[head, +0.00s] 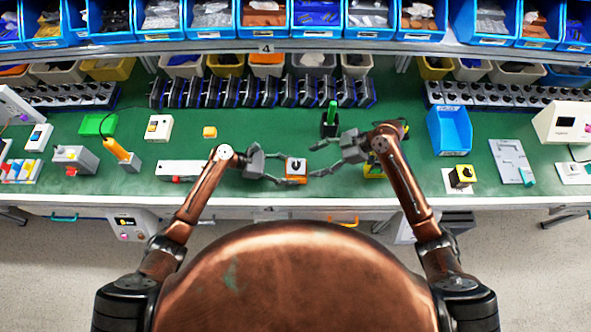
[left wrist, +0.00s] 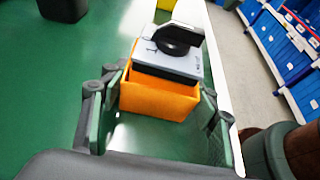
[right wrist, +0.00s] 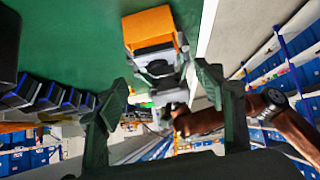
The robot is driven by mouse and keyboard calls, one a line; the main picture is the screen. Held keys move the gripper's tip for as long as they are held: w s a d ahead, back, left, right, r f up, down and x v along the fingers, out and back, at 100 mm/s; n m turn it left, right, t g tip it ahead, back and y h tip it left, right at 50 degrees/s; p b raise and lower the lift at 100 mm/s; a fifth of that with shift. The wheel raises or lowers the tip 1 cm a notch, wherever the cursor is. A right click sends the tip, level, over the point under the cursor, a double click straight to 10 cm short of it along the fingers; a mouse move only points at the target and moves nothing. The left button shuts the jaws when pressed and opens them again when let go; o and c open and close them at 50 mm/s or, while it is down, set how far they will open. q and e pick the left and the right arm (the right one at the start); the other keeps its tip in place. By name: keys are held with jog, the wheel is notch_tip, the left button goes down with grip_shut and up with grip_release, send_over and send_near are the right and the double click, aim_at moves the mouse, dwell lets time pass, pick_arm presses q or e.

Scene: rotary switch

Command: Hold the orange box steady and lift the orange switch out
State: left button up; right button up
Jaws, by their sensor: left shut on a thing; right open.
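The orange box (head: 297,180) stands near the front edge of the green bench, between my two grippers. The switch (head: 296,164) sits in its top, with a pale plate and a black knob; the left wrist view shows the plate (left wrist: 180,62) above the box's orange wall (left wrist: 158,97). My left gripper (head: 283,170) is shut on the box, one finger on each side (left wrist: 160,112). My right gripper (head: 322,158) is open and empty, just right of the box. In the right wrist view the box (right wrist: 150,27) and knob (right wrist: 159,68) lie beyond the open fingers (right wrist: 165,92).
A black holder with a green handle (head: 331,118) stands behind my right gripper. A yellow and green item (head: 373,171) is partly hidden under my right arm. Bins line the back.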

aim_at(301, 165)
jog(key=shift+w+x, duration=0.1)
jog(key=shift+x, duration=1.85)
jog(key=shift+w+x, duration=0.15)
jog(key=shift+x, duration=1.8)
jog(key=c, duration=1.1)
jog(key=shift+c, duration=0.2)
